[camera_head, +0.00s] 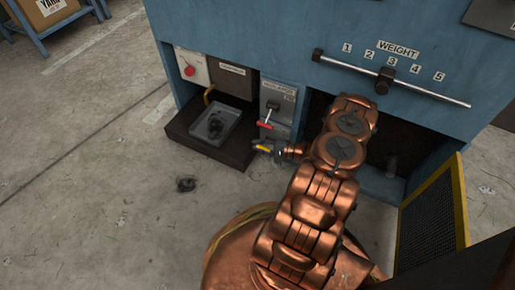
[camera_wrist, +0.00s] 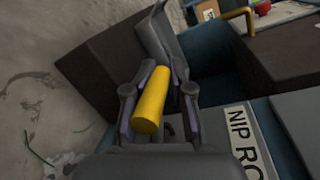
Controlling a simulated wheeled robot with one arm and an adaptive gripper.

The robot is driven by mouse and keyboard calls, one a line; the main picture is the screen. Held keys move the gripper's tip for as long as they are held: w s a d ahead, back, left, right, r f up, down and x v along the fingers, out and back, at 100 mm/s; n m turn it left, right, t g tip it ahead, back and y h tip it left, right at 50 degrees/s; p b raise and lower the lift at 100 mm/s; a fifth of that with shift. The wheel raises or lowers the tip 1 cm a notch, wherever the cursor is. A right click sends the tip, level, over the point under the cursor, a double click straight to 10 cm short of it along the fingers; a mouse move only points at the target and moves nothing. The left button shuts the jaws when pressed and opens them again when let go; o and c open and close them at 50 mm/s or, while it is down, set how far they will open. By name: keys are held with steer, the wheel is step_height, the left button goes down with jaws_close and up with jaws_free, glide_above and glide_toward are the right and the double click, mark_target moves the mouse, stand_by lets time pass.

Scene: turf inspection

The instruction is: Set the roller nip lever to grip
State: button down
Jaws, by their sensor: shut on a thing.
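The yellow lever handle (camera_head: 262,147) is low on the front of the blue machine, below a red-handled lever (camera_head: 265,125). My gripper (camera_head: 280,149) has come to it from the right. In the wrist view the yellow handle (camera_wrist: 151,101) lies between the two fingers of my gripper (camera_wrist: 159,98), which are shut on it. A white label (camera_wrist: 246,140) beside it reads "NIP RO", with the rest cut off. The lever's base and any position marks are hidden or too small to read.
Left of the levers are a metal tray (camera_head: 216,126) on a dark ledge and a red button (camera_head: 189,71). A weight slider (camera_head: 384,80) runs along the blue machine front above. A yellow-framed mesh panel (camera_head: 434,220) stands at right. The floor at left is mostly clear.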

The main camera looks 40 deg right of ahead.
steer(key=shift+d+r+m, duration=0.25)
steer(key=shift+m, duration=0.25)
steer(key=shift+d, duration=0.1)
steer(key=c, duration=1.3)
jaws_free()
steer(key=shift+r, duration=0.1)
steer(key=shift+o, duration=1.2)
steer(key=v, duration=1.1)
steer(key=shift+s+d, duration=0.2)
steer(key=shift+s, duration=0.15)
